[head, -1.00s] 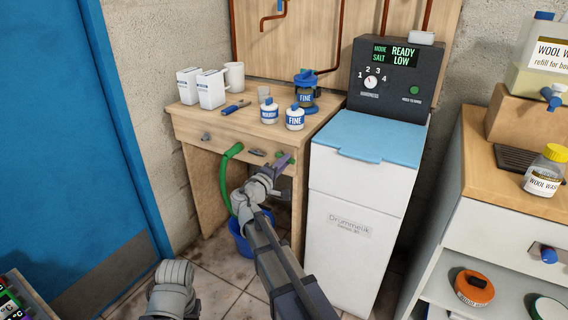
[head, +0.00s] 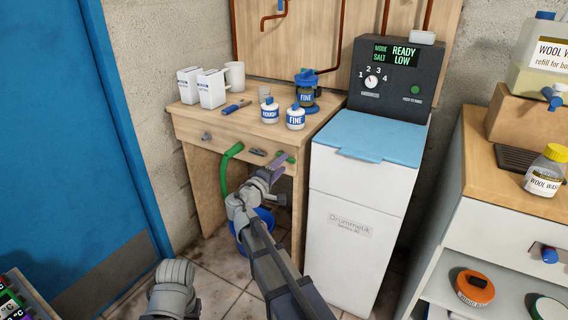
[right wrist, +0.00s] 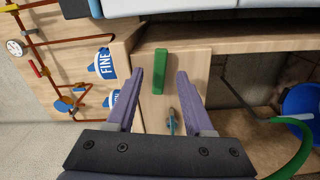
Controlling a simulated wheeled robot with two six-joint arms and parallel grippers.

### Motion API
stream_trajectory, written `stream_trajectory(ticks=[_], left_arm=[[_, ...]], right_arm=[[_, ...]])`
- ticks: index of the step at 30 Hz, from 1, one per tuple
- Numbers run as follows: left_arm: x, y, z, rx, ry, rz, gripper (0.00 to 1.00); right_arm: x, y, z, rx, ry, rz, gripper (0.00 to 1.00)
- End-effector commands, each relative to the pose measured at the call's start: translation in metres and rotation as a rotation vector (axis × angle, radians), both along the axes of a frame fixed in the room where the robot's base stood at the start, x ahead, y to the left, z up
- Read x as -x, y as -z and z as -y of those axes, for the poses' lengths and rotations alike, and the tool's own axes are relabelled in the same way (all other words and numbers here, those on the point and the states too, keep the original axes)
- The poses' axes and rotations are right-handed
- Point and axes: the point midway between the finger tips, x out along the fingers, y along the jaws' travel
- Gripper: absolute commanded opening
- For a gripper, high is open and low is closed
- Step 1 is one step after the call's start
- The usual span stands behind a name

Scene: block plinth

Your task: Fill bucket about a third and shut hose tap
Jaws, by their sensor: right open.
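A green bar (head: 291,158) sits on the wooden front of the bench; it also shows in the right wrist view (right wrist: 160,70). A small grey-teal fitting (right wrist: 172,122) is on the same front, near the hose's upper end; I cannot tell which of the two is the tap's handle. My right gripper (head: 277,162) is open and empty in front of them; in the right wrist view the bar lies between its spread fingers, apart from them. A green hose (head: 224,178) curves down to the blue bucket (head: 263,217) on the floor, partly hidden by my arm. Its water level cannot be seen.
The bench top (head: 200,118) holds boxes, a mug and labelled containers. A white machine (head: 355,205) with a blue lid stands close on the right. A blue door (head: 65,130) is at left. Tiled floor is clear before the bench.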

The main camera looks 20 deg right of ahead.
Motion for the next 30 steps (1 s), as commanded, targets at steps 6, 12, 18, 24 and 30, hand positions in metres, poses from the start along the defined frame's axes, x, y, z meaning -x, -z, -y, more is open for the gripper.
stream_trajectory(ticks=[6, 12, 18, 24, 30], left_arm=[[0.000, 0.000, 0.000, 0.000, 0.000, 0.000, 0.50], [0.000, 0.000, 0.000, 0.000, 0.000, 0.000, 0.50], [0.000, 0.000, 0.000, 0.000, 0.000, 0.000, 0.50], [0.000, 0.000, 0.000, 0.000, 0.000, 0.000, 0.50], [0.000, 0.000, 0.000, 0.000, 0.000, 0.000, 0.50]], right_arm=[[0.024, 0.000, -0.029, 0.000, -0.003, 0.000, 0.53], [0.033, 0.000, -0.042, 0.000, -0.001, 0.000, 0.53], [0.034, 0.000, -0.043, 0.000, 0.000, 0.000, 0.53], [0.034, 0.000, -0.043, 0.000, 0.000, 0.000, 0.53], [0.034, 0.000, -0.043, 0.000, 0.000, 0.000, 0.53]])
